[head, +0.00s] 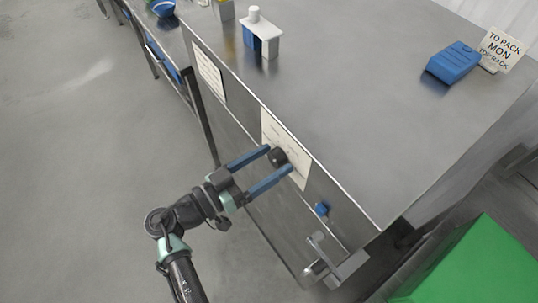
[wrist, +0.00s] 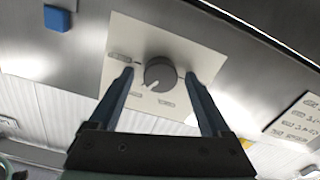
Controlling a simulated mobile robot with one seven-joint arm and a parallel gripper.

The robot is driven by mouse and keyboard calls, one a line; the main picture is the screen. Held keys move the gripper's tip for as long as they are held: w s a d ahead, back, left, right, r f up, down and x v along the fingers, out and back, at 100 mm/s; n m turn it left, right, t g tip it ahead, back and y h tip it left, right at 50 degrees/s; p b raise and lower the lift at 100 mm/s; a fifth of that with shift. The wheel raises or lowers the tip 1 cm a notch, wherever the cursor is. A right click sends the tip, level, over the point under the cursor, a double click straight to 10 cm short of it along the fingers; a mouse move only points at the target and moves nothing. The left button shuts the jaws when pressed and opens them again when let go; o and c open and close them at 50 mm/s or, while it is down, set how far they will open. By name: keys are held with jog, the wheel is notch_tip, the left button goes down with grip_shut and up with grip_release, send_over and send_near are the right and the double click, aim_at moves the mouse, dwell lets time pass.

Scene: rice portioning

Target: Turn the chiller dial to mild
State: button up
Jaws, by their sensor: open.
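The chiller dial (wrist: 160,74) is a dark round knob with a pale pointer mark, on a cream label plate (wrist: 200,58) on the front panel. In the wrist view its pointer aims down and to the left; the label words are too small to read. In the head view the dial (head: 277,157) sits on the same plate (head: 301,172). My gripper (head: 279,160) is open, with its two blue fingers on either side of the dial. In the wrist view my gripper (wrist: 160,75) straddles the dial with gaps at both sides.
A small blue button (head: 321,209) and a metal latch (head: 318,262) are on the panel. A second label plate (head: 209,73) is farther along. The steel counter (head: 350,110) holds a blue box (head: 453,63) and a sign (head: 502,49). A green surface (head: 480,265) is at lower right.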

jog(key=shift+w+d, duration=0.1)
grip_shut()
dwell(0.4)
